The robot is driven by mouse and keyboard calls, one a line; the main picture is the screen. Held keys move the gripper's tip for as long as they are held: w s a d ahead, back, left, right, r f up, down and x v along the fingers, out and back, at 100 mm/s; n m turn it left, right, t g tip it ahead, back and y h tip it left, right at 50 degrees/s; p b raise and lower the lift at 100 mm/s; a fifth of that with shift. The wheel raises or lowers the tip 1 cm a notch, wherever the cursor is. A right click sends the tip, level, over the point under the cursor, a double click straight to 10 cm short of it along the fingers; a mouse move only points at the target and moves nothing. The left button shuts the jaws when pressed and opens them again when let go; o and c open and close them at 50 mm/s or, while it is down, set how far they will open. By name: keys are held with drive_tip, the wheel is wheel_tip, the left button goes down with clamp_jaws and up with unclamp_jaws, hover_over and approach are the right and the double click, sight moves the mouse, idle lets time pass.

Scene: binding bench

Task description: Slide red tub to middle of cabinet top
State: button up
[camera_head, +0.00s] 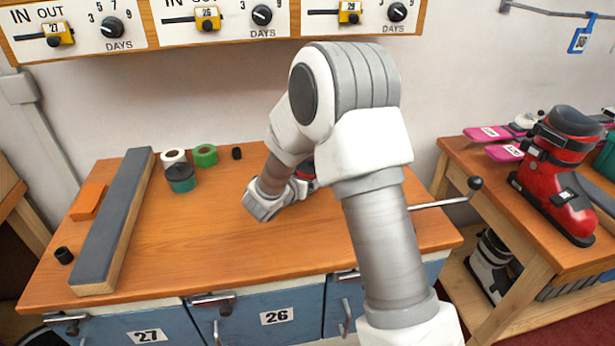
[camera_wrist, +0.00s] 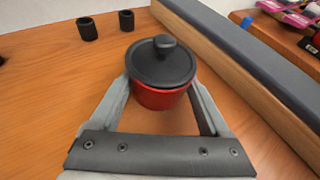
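The red tub (camera_wrist: 160,97) has a black lid with a round knob and stands upright on the wooden cabinet top (camera_head: 220,235). In the wrist view it sits between the two fingers of my gripper (camera_wrist: 162,92), one on each side just under the lid. No clear gap shows between the fingers and the tub's sides, so they look closed on it. In the head view only a sliver of red tub (camera_head: 308,168) shows behind my arm, toward the back right. My arm hides the fingertips there.
A long grey-topped bar (camera_head: 115,215) lies along the left; another bar (camera_wrist: 245,60) runs right of the tub in the wrist view. White tape (camera_head: 173,157), green tape (camera_head: 205,154) and a teal tub (camera_head: 181,182) stand at back left. The middle is clear.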

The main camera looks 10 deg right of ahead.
sight(246, 229)
clamp_jaws()
drive_tip(key=shift+s+a+b, duration=0.2)
drive_tip(key=shift+s+a, duration=1.9)
drive_tip(key=shift+a, duration=0.65)
drive_tip(key=shift+s+a+b, duration=0.15)
drive_tip(key=shift+s+a, duration=2)
drive_tip(key=shift+a, duration=0.65)
drive_tip(key=shift+s+a+b, duration=0.2)
drive_tip(key=shift+s+a, duration=1.9)
drive_tip(key=shift+a, duration=0.65)
drive_tip(key=shift+o, duration=2)
unclamp_jaws()
